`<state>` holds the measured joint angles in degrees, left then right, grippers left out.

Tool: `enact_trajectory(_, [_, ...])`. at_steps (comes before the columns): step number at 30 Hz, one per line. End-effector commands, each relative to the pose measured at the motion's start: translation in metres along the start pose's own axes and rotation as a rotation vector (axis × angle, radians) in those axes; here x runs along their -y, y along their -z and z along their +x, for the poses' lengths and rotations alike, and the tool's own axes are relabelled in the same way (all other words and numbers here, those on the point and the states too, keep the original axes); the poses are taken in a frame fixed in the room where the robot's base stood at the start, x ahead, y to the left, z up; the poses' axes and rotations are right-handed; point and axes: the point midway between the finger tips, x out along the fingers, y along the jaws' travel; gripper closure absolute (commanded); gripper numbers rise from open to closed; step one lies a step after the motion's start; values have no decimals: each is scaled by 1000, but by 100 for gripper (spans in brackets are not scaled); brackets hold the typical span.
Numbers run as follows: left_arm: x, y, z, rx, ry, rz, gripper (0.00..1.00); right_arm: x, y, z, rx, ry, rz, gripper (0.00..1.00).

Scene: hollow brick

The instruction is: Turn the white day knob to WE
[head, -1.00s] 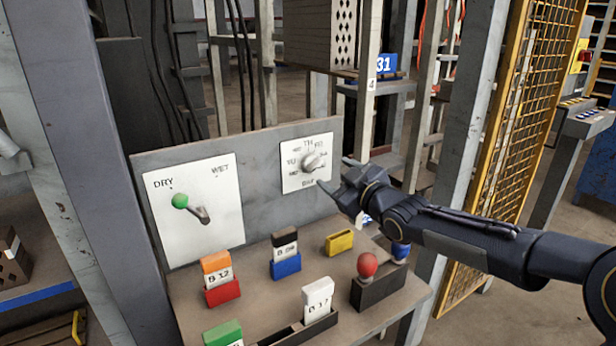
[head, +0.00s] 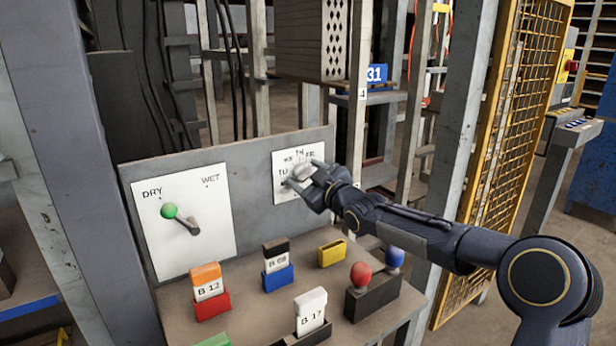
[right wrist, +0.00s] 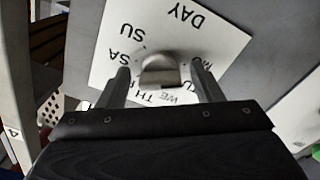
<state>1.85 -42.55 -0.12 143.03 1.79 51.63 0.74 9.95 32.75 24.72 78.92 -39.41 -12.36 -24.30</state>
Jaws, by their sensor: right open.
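The white day knob (head: 302,171) sits on a white dial plate (head: 281,162) on the upright grey panel, with day letters around it. In the right wrist view the grey-white knob (right wrist: 160,72) shows upside down among the letters, with WE and TH on the side nearest my gripper. My right gripper (head: 304,175) is at the dial. Its fingers are open, one on either side of the knob, with a visible gap on each side. Which day the knob points to is unclear. My left gripper is out of view.
Left of the dial is a DRY/WET plate (head: 190,250) with a green-tipped lever (head: 170,211). On the shelf below stand coloured card holders, such as the yellow one (head: 332,253), and a red knob (head: 361,274) and blue knob (head: 394,258). A post (head: 355,90) stands just behind.

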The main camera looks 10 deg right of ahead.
Motion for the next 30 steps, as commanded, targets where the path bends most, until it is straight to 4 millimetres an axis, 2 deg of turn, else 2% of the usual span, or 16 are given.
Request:
enact_trajectory(3, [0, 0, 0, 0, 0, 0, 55, 0, 0, 0, 0, 0, 0, 41])
enact_trajectory(13, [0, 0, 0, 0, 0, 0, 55, 0, 0, 0, 0, 0, 0, 84])
enact_trajectory(23, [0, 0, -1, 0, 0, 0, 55, 0, 0, -1, 1, 0, 48, 85])
enact_trajectory(30, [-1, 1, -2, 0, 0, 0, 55, 0, 0, -1, 1, 0, 194, 85])
